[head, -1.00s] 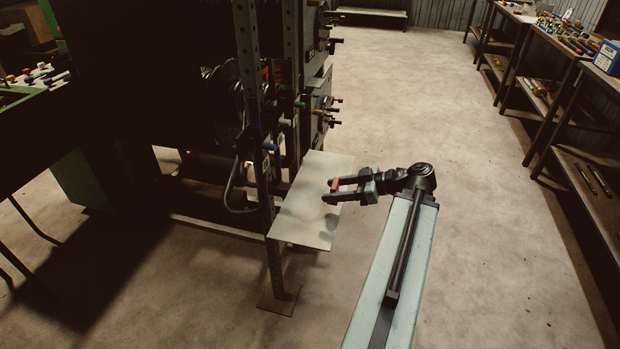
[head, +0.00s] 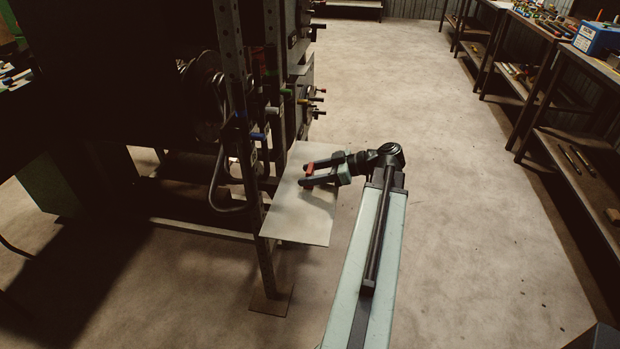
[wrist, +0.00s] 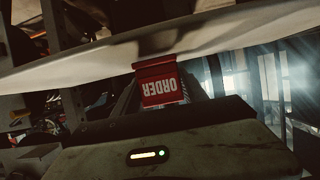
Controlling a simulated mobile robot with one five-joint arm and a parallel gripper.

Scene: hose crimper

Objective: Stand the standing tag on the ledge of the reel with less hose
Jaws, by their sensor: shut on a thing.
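The tag is red and shows the word ORDER, upside down in the wrist view (wrist: 160,87); in the head view it is a small red piece (head: 312,167). My gripper (head: 306,175) is shut on it, over the pale ledge (head: 300,222). The ledge's pale surface crosses the top of the wrist view (wrist: 75,68), close to the tag. I cannot tell if tag and ledge touch. A reel (head: 205,85) with some hose shows in the dark rack left of the ledge. A second reel is not clearly visible, so the hose amounts cannot be compared.
A perforated upright post (head: 262,215) stands at the ledge's left edge. Coloured handles (head: 315,97) stick out behind the ledge. Benches with parts and a blue box (head: 597,38) line the right side. The floor between is clear.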

